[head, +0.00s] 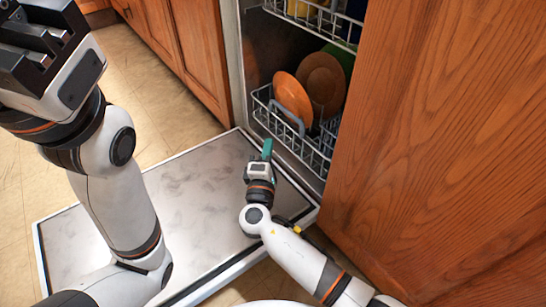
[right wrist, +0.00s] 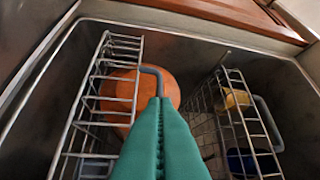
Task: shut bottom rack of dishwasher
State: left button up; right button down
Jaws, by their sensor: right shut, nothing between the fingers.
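The dishwasher's bottom rack (head: 262,108) is a grey wire basket sitting inside the open tub, with its front near the opening. It holds orange and brown plates (head: 292,98) and has a grey loop handle (head: 287,117) at its front. In the right wrist view the rack (right wrist: 97,85) is on the left, with its handle (right wrist: 152,72) just beyond my fingertips. My right gripper (head: 267,148) has teal fingers, shut and empty, pointing at the rack's front over the door. Whether they touch the handle is unclear. My left gripper (head: 22,55) is raised at the upper left; its fingertips are unclear.
The dishwasher door (head: 190,190) lies folded down flat and bare below the tub. The upper rack (head: 315,25) holds yellow and blue items. A wooden cabinet panel (head: 440,130) stands close on the right; wooden cabinets (head: 185,45) are on the left. Tiled floor (head: 135,85) shows beyond the door.

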jog(key=shift+w+d+r+b, duration=0.25)
jog(key=shift+w+d+b, duration=0.4)
jog(key=shift+w, duration=0.65)
jog(key=shift+w+d+r+b, duration=0.25)
jog(key=shift+w+d+b, duration=0.35)
jog(key=shift+w, duration=0.65)
jog(key=shift+w+d+r+b, duration=0.25)
jog(key=shift+w+d+b, duration=0.4)
jog(key=shift+w, duration=0.65)
jog(key=shift+d, duration=0.1)
